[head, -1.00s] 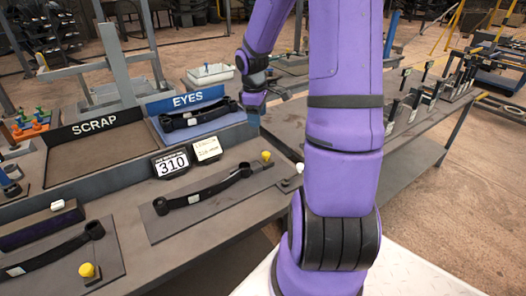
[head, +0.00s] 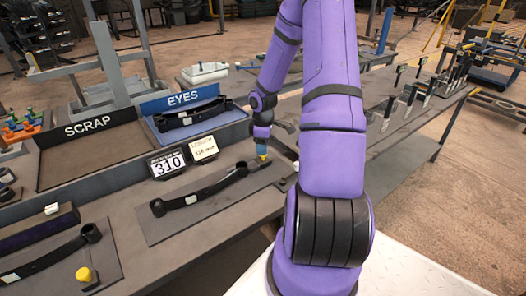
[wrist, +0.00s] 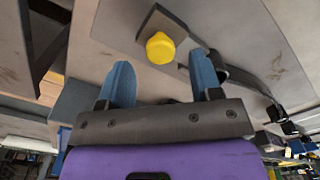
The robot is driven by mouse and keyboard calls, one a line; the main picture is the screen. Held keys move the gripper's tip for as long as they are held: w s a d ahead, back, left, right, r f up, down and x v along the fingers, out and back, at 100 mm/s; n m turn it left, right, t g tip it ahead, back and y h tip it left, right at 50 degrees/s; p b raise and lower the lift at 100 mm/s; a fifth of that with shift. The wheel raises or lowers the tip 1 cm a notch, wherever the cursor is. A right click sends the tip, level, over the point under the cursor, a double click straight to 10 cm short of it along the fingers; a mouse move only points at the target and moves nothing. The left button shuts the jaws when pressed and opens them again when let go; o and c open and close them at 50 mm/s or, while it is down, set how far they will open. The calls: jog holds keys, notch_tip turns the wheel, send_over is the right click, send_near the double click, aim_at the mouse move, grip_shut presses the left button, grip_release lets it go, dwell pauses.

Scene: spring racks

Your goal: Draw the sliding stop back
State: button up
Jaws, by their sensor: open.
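A yellow knob (head: 262,156) stands at the far right end of the plate (head: 160,229) that carries a black leaf spring (head: 200,193). I take this knob to be the handle of the sliding stop. My gripper (head: 262,146) is just above the knob in the head view, with its blue fingers partly hidden by the wrist. In the wrist view the fingers are apart and empty, and the knob (wrist: 160,48) shows just beyond the fingertips (wrist: 162,72), between them and apart from both.
A second spring with a yellow knob (head: 84,274) lies at the near left. The EYES tray (head: 190,100) and SCRAP tray (head: 90,130) stand behind, with a 310 display (head: 168,162) in front. A rack of upright pieces (head: 410,95) is at the right.

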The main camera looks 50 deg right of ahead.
jog(key=shift+f, duration=1.45)
grip_shut()
jog(key=shift+s+d, duration=0.2)
jog(key=shift+d, duration=0.65)
jog(key=shift+s+d, duration=0.2)
jog(key=shift+d, duration=0.65)
jog(key=shift+r, duration=0.1)
grip_release()
jog(key=shift+d, duration=0.15)
notch_tip(320, 180, up, 11)
